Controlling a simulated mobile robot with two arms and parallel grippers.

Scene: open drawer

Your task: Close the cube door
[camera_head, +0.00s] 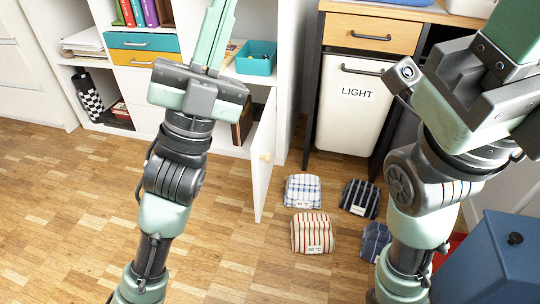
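The cube door (263,160) is a white panel on the lower right cube of the white shelf unit (284,110). It stands open, swung out over the floor, with a small wooden knob (266,157) on its face. My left gripper (219,20) is left of and above the door, pointing up the picture. Its green fingers lie close together with nothing visible between them. My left gripper body hides part of the cube's opening. My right gripper (516,30) is at the upper right, far from the door; its fingertips are cut off by the frame edge.
Several striped and checked cloth bundles (312,233) lie on the wooden floor right of the door. A white bin labelled LIGHT (350,110) stands under a wooden drawer (371,34). A blue box (490,262) is at lower right. Floor left of the door is clear.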

